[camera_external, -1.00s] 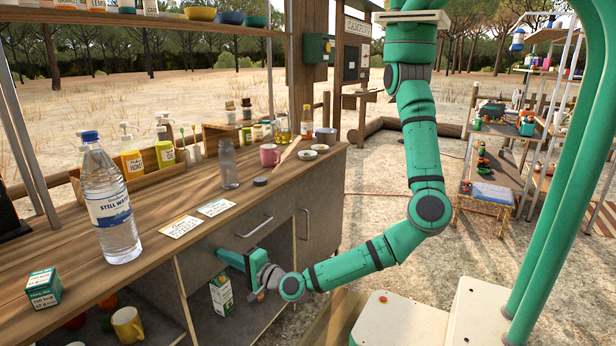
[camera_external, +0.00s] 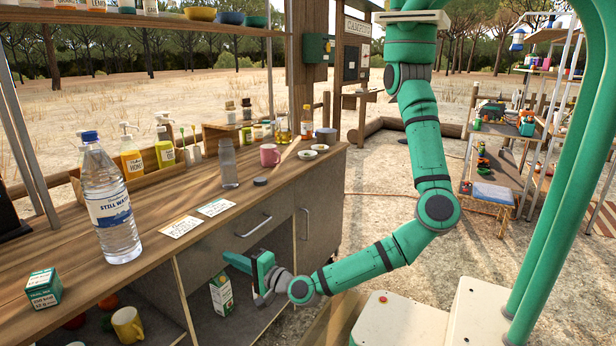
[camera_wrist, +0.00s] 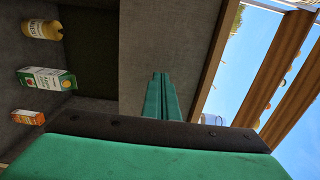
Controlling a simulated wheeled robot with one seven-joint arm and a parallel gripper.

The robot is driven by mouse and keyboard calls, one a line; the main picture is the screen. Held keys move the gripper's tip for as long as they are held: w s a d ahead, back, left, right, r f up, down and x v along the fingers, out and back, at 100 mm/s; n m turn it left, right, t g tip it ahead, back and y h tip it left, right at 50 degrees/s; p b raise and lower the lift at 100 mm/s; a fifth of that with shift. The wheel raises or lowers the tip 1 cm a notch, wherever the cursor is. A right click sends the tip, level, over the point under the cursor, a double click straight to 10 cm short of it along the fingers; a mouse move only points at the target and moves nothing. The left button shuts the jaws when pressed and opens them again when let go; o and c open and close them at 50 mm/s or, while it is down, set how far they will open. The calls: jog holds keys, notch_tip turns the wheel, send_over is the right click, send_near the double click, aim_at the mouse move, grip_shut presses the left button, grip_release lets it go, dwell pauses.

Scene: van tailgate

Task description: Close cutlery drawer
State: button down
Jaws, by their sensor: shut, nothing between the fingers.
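The cutlery drawer (camera_external: 215,247) is a grey front with a metal bar handle (camera_external: 254,226), just under the wooden counter. Its front looks flush with the cabinet, with no gap that I can make out. My gripper (camera_external: 227,256) is shut and empty, in front of the drawer's lower edge and below-left of the handle. In the wrist view my shut green fingers (camera_wrist: 161,78) point at a plain grey panel (camera_wrist: 150,40). Whether the fingertips touch it, I cannot tell. The drawer's inside is hidden.
A cabinet door is right of the drawer.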

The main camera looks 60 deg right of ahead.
jog(key=s, duration=1.1)
jog(key=shift+f, duration=0.1)
jog(key=s+d+r+n+g, duration=0.1)
jog(key=s+d+n, duration=0.15)
jog(key=d, duration=0.75)
jog(key=s+d+n, duration=0.1)
jog(key=d+n, duration=0.3)
jog(key=d, duration=0.6)
jog(key=s+d+r+n+g, duration=0.1)
jog(key=s+d+n, duration=0.15)
jog(key=d, duration=0.85)
jog(key=d+r+n, duration=0.4)
jog(key=d+r, duration=0.1)
jog(key=d, duration=0.3)
jog(key=d+r+n, duration=0.5)
jog(key=d+r, duration=0.1)
jog(key=d, duration=0.2)
jog(key=shift+w+d+r+g, duration=0.2)
jog(key=shift+d+g, duration=0.1)
jog(key=shift+d, duration=0.1)
